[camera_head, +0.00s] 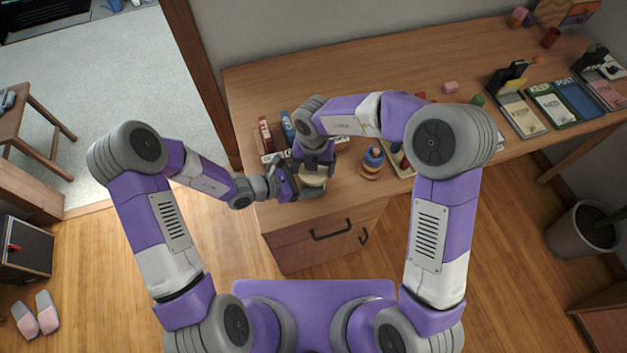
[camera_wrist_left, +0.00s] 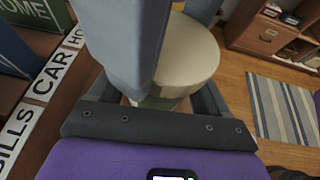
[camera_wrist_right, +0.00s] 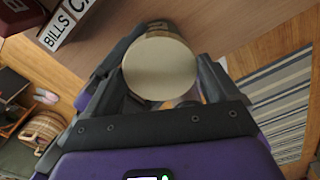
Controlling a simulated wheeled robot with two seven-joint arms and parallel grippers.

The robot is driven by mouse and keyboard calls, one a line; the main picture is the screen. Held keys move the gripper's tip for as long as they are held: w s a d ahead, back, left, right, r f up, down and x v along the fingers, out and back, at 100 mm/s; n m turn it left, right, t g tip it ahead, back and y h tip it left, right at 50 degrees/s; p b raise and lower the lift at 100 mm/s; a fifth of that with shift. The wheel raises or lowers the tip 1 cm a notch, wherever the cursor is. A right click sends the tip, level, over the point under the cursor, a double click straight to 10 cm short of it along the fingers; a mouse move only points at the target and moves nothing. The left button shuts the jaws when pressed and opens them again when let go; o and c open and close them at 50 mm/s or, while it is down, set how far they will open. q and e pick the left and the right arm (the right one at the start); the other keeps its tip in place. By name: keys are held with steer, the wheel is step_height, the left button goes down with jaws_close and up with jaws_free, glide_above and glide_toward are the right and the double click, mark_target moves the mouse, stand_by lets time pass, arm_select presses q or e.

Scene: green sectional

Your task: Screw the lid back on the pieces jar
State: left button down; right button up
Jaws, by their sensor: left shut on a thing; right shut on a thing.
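The round cream lid (camera_head: 314,181) is at the front left of the wooden desk. It fills the middle of the right wrist view (camera_wrist_right: 160,68), between the fingers of my right gripper (camera_head: 316,166), which is shut on it. The pieces jar is mostly hidden under the lid; a bit of it shows in the left wrist view (camera_wrist_left: 158,102), between the fingers of my left gripper (camera_head: 297,188), shut on it low down. The lid is directly over the jar top; I cannot tell whether it is seated or threaded.
Labelled boxes reading BILLS and CAR (camera_wrist_left: 45,78) stand close behind the jar. A stacking ring toy (camera_head: 373,160) stands just right of it, beside a tray. The desk's front edge (camera_head: 290,222) is near. The desk middle (camera_head: 400,65) is clear toward the wall.

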steer(key=m, duration=0.9)
steer(key=o, duration=0.9)
steer(key=shift+r, duration=0.1)
arm_select(q)
jaws_free()
arm_select(e)
step_height(320, 180, up, 12)
arm_select(q)
steer(key=shift+a, duration=0.1)
